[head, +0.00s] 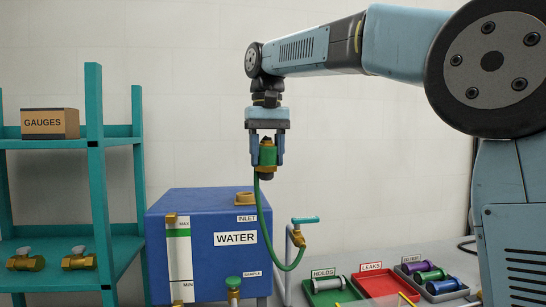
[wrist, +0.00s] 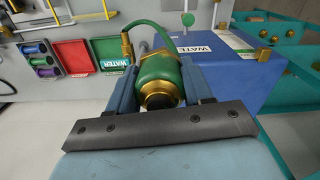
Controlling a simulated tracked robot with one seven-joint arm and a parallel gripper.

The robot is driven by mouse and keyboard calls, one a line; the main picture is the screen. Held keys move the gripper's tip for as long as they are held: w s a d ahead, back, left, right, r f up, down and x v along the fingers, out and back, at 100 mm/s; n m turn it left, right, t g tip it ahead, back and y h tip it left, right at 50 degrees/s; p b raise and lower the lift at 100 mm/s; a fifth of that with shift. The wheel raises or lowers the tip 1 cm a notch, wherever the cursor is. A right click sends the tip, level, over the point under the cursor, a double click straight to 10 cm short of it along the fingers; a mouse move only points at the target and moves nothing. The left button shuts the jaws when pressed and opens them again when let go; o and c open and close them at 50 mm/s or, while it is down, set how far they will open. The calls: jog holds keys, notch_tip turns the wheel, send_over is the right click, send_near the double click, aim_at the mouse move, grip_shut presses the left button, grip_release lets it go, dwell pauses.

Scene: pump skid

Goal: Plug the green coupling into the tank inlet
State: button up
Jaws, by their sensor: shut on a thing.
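My gripper (head: 267,150) is shut on the green coupling (head: 267,155), which hangs upright between the fingers with its dark end down. In the wrist view the green coupling (wrist: 160,78) shows between the jaws, with a brass ring and dark end. The tank inlet (head: 246,198) is a brass fitting on top of the blue WATER tank (head: 200,240). The coupling is above the tank, slightly right of the inlet in the head view, with a clear gap. The inlet is not clear in the wrist view.
Trays marked HOLDS (head: 330,292), LEAKS (head: 378,283) and QUIET (head: 435,285) lie at the right; some hold fittings. A green-topped sample valve (head: 233,284) is at the tank's front. A teal shelf (head: 95,150) stands at the left with a GAUGES box (head: 50,124).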

jog(key=w+a+n, duration=0.1)
jog(key=w+a, duration=0.6)
jog(key=w, duration=0.4)
jog(key=shift+w+a+r, duration=0.15)
jog(key=shift+w+a, duration=0.05)
jog(key=shift+w, duration=0.05)
dwell(0.3)
jog(key=shift+s, duration=0.1)
